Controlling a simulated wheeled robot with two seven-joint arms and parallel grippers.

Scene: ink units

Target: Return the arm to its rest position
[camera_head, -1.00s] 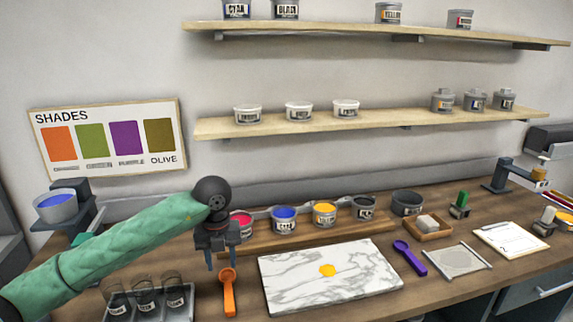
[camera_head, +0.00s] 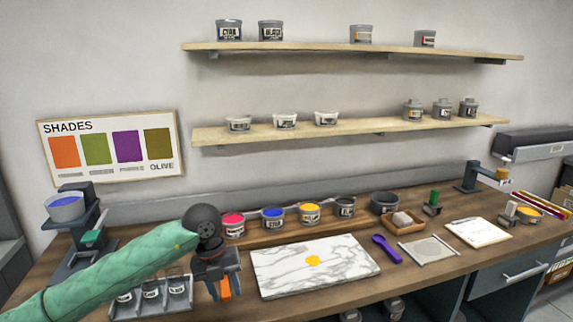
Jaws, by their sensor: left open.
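My left arm, in a green sleeve, comes in from the lower left. Its gripper (camera_head: 224,291) is open, with the fingers pointing down over the table left of the marble slab. An orange scoop (camera_head: 225,289) shows between the fingers and is largely hidden by them. I cannot tell whether the fingers touch it. My right gripper is out of view.
The marble slab (camera_head: 290,283) bears a yellow blob (camera_head: 312,260). A rack of jars (camera_head: 180,302) stands close left of the gripper. Open paint pots, including a red one (camera_head: 233,226), stand behind it. A purple scoop (camera_head: 387,248) lies right of the slab.

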